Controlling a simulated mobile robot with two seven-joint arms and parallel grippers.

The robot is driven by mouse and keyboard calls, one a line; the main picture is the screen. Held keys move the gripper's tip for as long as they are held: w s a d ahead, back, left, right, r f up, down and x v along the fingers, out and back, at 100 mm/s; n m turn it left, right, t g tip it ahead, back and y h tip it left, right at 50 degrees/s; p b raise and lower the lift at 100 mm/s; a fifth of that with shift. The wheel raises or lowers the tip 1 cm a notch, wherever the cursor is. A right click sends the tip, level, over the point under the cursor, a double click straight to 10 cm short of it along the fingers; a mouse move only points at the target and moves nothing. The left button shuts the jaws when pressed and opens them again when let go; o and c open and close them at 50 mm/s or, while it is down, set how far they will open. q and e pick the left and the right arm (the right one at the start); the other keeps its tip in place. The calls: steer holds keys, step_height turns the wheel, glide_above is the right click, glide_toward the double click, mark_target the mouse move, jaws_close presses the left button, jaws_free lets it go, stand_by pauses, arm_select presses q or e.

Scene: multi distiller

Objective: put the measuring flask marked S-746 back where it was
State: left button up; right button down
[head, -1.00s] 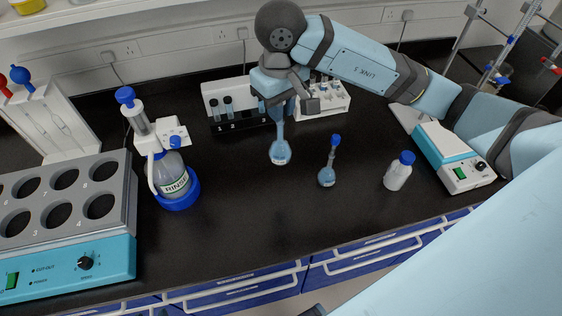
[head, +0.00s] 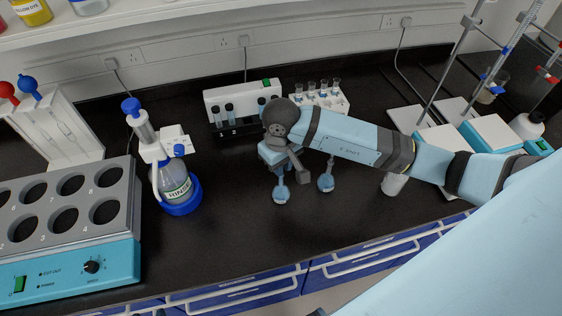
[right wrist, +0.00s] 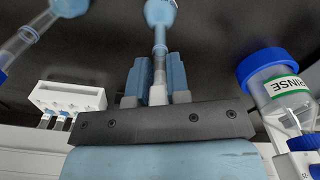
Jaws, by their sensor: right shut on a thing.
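My right gripper (head: 281,170) is shut on the neck of a measuring flask (head: 280,195) with a round bulb of pale blue liquid. The held flask hangs bulb down; whether its base touches the bench I cannot tell. In the right wrist view its neck (right wrist: 159,48) sits between the two blue fingers (right wrist: 158,80). A second, similar flask (head: 326,183) stands just right of it, its top hidden behind my right arm; it also shows in the right wrist view (right wrist: 30,38). No marking is readable on either flask. My left gripper is not in view.
A rinse bottle (head: 177,188) in a blue holder stands left, beside a heating block (head: 130,262). Two racks, one black and white (head: 235,125) and one white (head: 335,103), stand behind. A white bottle (head: 394,184) is partly hidden by my arm. Bench in front is clear.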

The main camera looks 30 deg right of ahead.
steer(key=shift+f, duration=0.1)
steer(key=c, duration=1.1)
jaws_free()
steer(key=shift+w+r, duration=0.1)
steer(key=shift+r, duration=0.3)
step_height(320, 180, up, 12)
steer(key=b, duration=0.2)
steer(key=shift+f+b, duration=0.2)
steer(key=shift+b, duration=0.2)
